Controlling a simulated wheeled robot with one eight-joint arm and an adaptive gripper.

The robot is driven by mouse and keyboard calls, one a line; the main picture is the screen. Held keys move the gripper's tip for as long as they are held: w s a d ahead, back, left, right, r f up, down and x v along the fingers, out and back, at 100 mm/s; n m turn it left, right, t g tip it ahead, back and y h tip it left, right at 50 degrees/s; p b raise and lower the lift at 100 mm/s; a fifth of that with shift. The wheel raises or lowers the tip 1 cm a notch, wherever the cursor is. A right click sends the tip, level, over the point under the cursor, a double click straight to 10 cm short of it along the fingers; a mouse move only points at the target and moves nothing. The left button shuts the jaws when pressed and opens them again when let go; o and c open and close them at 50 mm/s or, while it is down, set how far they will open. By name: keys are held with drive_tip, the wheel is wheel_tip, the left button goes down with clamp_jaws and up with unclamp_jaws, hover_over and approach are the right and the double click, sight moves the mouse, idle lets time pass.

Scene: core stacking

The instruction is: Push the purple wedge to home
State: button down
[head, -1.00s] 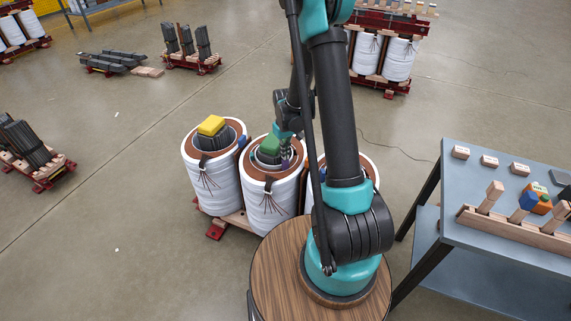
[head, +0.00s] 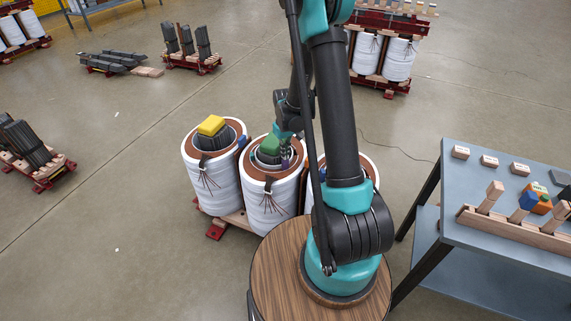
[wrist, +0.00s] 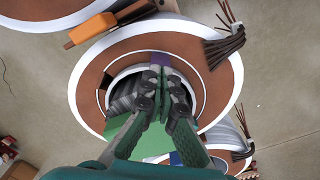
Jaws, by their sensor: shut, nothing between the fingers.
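The purple wedge (wrist: 147,57) shows in the wrist view just beyond my fingertips, at the inner edge of the middle coil's brown top ring (wrist: 95,75). My gripper (wrist: 160,78) is shut and empty over the coil's opening, with its tips close to the wedge; I cannot tell if they touch it. My fingers hide part of the wedge. In the head view my gripper (head: 284,153) is at the middle coil (head: 266,205), and a small bit of purple (head: 285,164) shows beside it.
A green block (head: 271,144) sits on the middle coil's core, and a yellow block (head: 211,125) on the left coil's core. Brown leads (wrist: 224,45) stick out at the rim. A grey table (head: 460,225) stands at right.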

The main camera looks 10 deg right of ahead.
idle(0.3)
drive_tip(key=shift+r, duration=2.5)
drive_tip(key=shift+s+r, duration=0.15)
drive_tip(key=shift+r, duration=0.05)
drive_tip(key=s+d+r+m+t, duration=0.2)
drive_tip(key=s+r, duration=0.2)
drive_tip(key=s, duration=0.7)
drive_tip(key=s+d+r+m+t, duration=0.1)
drive_tip(key=s+r, duration=0.3)
drive_tip(key=s, duration=0.7)
drive_tip(key=shift+s+d+r+m+t, duration=0.4)
drive_tip(key=shift+d+t, duration=0.15)
drive_tip(key=shift+t, duration=0.05)
drive_tip(key=shift+w, duration=0.1)
